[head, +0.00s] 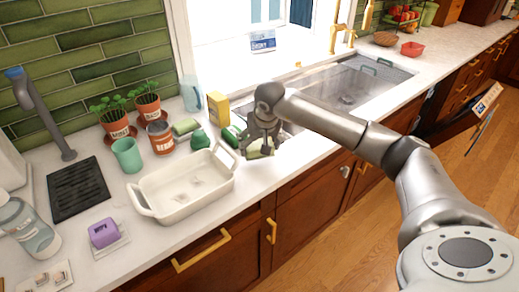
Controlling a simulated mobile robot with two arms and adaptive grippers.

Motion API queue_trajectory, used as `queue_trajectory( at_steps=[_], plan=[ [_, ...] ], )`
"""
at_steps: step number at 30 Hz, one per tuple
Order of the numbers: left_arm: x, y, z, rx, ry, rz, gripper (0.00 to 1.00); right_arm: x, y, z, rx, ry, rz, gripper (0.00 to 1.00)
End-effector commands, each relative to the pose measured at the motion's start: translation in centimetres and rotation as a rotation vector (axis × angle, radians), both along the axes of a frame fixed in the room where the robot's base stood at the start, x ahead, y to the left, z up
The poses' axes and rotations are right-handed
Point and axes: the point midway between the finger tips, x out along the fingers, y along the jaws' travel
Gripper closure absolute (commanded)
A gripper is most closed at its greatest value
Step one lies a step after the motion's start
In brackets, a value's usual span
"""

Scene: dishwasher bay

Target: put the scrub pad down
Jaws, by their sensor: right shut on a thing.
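My right gripper (264,142) is over the counter between the white baking dish and the sink, its fingers pointing down. It is shut on a pale green scrub pad (254,152), which shows only in part between and below the fingers. I cannot tell whether the pad touches the counter (262,175). My left gripper is out of view.
A white baking dish (160,209) stands left of the gripper. Behind are a yellow box (217,109), a tin (160,137), a teal cup (127,155) and small green items (200,140). The sink (350,88) lies to the right. Counter in front of the gripper is clear.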

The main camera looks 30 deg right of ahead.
Motion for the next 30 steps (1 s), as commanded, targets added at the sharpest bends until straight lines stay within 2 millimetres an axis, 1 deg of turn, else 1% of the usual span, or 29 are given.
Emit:
queue_trajectory(
  at_steps=[2, 6, 9, 15, 19, 20, 23, 24, 30],
  plan=[
    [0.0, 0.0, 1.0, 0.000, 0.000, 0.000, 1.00, -0.1, 0.0, -1.0, 0.000, 0.006, 0.000, 0.37],
    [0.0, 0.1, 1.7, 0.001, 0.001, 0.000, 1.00, 0.0, -0.1, -2.7, 0.000, 0.004, 0.000, 0.37],
    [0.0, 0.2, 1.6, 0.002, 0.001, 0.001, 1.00, 0.0, -0.1, -3.1, -0.001, 0.001, 0.000, 0.37],
    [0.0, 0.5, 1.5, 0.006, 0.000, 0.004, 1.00, 0.0, -0.1, -3.2, -0.001, 0.001, 0.000, 0.37],
    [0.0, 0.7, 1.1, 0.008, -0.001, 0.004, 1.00, 0.0, -0.1, -3.6, -0.001, 0.000, 0.000, 0.37],
    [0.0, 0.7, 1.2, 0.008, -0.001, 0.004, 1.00, 0.0, -0.1, -3.5, -0.001, 0.000, 0.000, 0.16],
    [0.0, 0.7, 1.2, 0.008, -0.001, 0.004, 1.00, 0.0, -0.1, -3.5, -0.001, 0.001, 0.000, 0.03],
    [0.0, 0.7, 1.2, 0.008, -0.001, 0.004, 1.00, 0.0, -0.1, -3.5, -0.001, 0.001, 0.000, 0.00],
    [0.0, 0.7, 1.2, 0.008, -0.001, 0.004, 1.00, 0.0, -0.1, -3.5, -0.001, 0.001, 0.000, 0.00]
  ],
)
